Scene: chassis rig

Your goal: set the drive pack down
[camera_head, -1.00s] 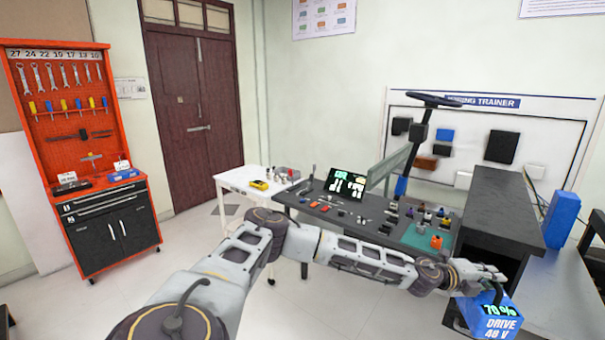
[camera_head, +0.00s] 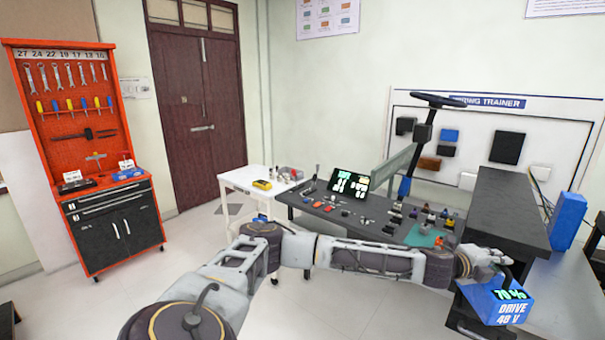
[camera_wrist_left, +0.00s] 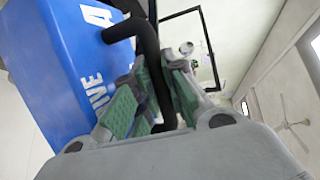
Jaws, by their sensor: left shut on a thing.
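The drive pack (camera_head: 502,308) is a blue box with a dark handle, marked "70%" and "DRIVE 48 V". It hangs at the right of the head view, in front of the black bench block. My left gripper (camera_head: 490,262) is above it, shut on its handle. In the left wrist view, the green-padded fingers (camera_wrist_left: 150,100) close around the black handle (camera_wrist_left: 148,50). The blue pack (camera_wrist_left: 60,70) fills the left of that view, tilted in the picture. The pack's underside is hidden. My right gripper is not in view.
A dark workbench (camera_head: 300,203) with a screen (camera_head: 348,183) and small parts stands behind my arm. A black raised block (camera_head: 507,205) is right of it, with another blue box (camera_head: 567,220) beyond. A white table (camera_head: 240,182) and red tool cabinet (camera_head: 75,130) stand left.

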